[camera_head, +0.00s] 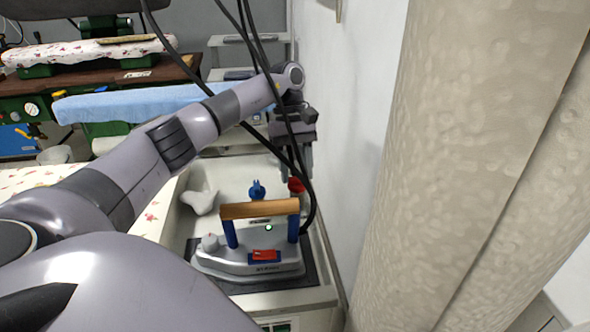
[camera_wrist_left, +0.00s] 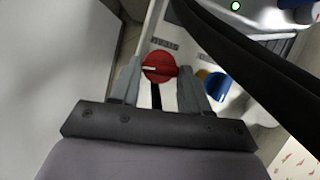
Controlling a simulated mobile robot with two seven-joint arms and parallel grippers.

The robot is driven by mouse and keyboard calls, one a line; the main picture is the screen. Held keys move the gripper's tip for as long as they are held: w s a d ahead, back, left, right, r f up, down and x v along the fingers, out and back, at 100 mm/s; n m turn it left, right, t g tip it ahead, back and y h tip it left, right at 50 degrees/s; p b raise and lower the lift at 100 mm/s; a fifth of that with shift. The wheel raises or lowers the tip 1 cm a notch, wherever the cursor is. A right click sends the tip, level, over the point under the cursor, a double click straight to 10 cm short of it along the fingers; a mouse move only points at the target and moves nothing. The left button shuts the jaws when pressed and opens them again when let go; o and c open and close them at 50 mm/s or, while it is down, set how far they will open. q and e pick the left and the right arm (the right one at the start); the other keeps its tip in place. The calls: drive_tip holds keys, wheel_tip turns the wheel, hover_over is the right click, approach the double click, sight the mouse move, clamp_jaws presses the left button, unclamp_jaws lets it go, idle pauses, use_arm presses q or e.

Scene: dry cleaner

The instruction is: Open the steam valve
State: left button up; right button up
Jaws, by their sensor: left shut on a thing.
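A red round knob (camera_head: 297,185) with a pale pointer line sits at the back right of the ironing unit, behind the iron. It shows larger in the left wrist view (camera_wrist_left: 159,66), with a small printed label beside it. My left gripper (camera_head: 295,174) reaches down to it from above. In the left wrist view the two grey fingers (camera_wrist_left: 160,80) are on either side of the red knob and shut on it. A blue knob (camera_head: 257,190) stands to the left of the red one; it also shows in the wrist view (camera_wrist_left: 215,87). My right gripper is not in view.
A steam iron (camera_head: 250,262) with a wooden handle rests on a dark mat in front of the knobs. Black cables hang down beside my left gripper. A white wall (camera_head: 345,120) and a beige column (camera_head: 470,150) stand close on the right.

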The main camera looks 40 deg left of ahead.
use_arm(q)
drive_tip(key=shift+w+m+y, duration=0.1)
drive_tip(key=shift+m+y, duration=0.2)
drive_tip(key=shift+m, duration=0.5)
drive_tip(key=o, duration=1.1)
drive_tip(key=shift+c, duration=0.2)
drive_tip(key=shift+w+a+r, duration=0.15)
drive_tip(key=shift+r, duration=0.35)
drive_tip(key=p+v, duration=0.1)
drive_tip(key=v, duration=0.5)
